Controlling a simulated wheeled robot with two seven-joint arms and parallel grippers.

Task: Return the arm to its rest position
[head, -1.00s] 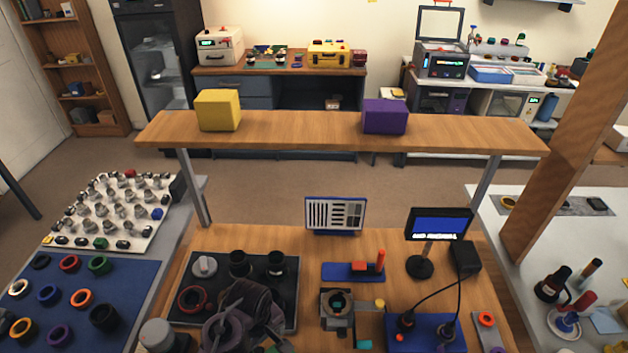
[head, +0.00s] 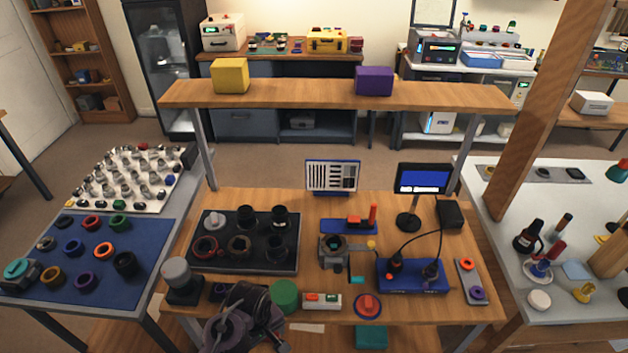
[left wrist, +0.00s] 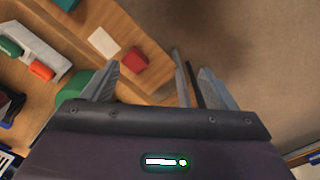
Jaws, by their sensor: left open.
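My left gripper (head: 222,322) is at the near edge of the wooden workbench (head: 345,280) in the head view, in front of the dark tray. Beyond the fingers show a red block (left wrist: 134,59), a white card (left wrist: 103,42) and bare floor (left wrist: 215,30). A green cylinder (left wrist: 88,88) is partly behind the left finger. My right gripper is in neither view.
The dark tray (head: 270,263) holds several lens parts. A green cylinder (head: 285,295), a red round piece (head: 368,306) and a grey-topped cylinder (head: 178,276) stand near the bench's front edge. A blue board (head: 410,285) with cables is at right. A raised shelf (head: 300,95) spans the back.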

